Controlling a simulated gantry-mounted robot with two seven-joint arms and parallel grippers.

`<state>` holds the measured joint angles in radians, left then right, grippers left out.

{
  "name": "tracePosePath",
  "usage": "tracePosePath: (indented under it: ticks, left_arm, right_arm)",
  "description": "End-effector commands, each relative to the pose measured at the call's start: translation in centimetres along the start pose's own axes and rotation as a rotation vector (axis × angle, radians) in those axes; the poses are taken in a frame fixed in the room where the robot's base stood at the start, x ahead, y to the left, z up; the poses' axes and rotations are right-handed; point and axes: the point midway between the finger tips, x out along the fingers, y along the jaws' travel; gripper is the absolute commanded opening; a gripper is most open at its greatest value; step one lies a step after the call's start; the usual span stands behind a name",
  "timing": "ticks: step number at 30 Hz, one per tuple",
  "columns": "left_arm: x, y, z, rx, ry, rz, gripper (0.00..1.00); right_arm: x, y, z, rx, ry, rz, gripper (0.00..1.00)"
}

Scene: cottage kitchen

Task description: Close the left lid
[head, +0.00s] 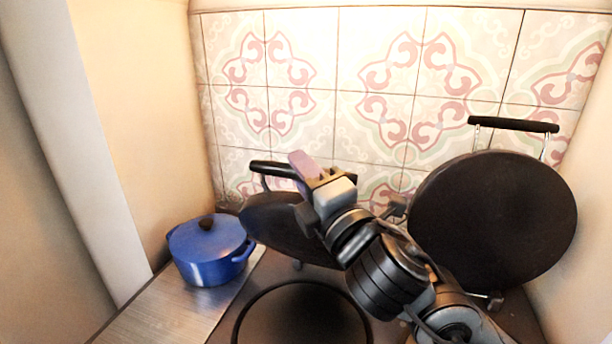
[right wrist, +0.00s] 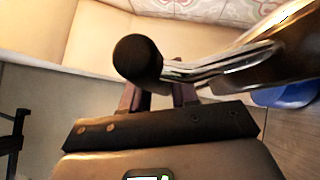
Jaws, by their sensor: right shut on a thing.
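The left lid (head: 268,222) is a dark round plate standing raised and tilted behind the left hot plate (head: 303,312). Its black bar handle (head: 268,168) is at its top; the handle's rounded end (right wrist: 137,60) and shiny metal bracket (right wrist: 215,68) show large in the right wrist view. My right gripper (head: 304,163) reaches across from the lower right and is shut on this handle; its fingers (right wrist: 158,98) show just below the handle in the wrist view. My arm hides the lid's right part. My left gripper is not in view.
The right lid (head: 495,220) stands raised at the right, its handle (head: 513,125) on top. A blue pot (head: 208,250) with a lid stands on the counter (head: 165,312) left of the hot plate. The tiled wall (head: 385,60) is close behind.

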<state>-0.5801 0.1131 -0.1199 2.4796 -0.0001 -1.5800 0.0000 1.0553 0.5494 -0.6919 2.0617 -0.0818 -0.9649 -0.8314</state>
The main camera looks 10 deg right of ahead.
Motion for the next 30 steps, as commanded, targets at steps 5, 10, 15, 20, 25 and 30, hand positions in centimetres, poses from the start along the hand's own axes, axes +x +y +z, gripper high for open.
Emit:
tracePosePath:
  ticks: [5,10,15,20,25,30]
  left_arm:
    - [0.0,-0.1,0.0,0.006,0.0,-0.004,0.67]
    - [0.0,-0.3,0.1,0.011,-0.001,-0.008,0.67]
    - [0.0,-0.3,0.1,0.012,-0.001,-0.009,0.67]
    - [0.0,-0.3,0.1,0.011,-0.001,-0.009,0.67]
    - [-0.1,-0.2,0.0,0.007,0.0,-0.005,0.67]
    - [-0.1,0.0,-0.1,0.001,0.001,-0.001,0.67]
  right_arm:
    - [-0.1,0.1,-0.1,-0.001,0.002,0.002,0.0]
    - [0.0,0.1,-0.1,-0.001,0.002,0.002,0.32]
    - [0.0,0.1,-0.1,-0.001,0.001,0.001,0.48]
    - [0.0,0.0,0.0,-0.001,0.001,0.0,0.48]
    - [-0.4,0.0,0.0,-0.001,0.0,0.0,0.48]
    - [-2.3,0.0,0.0,-0.001,0.002,0.0,0.48]
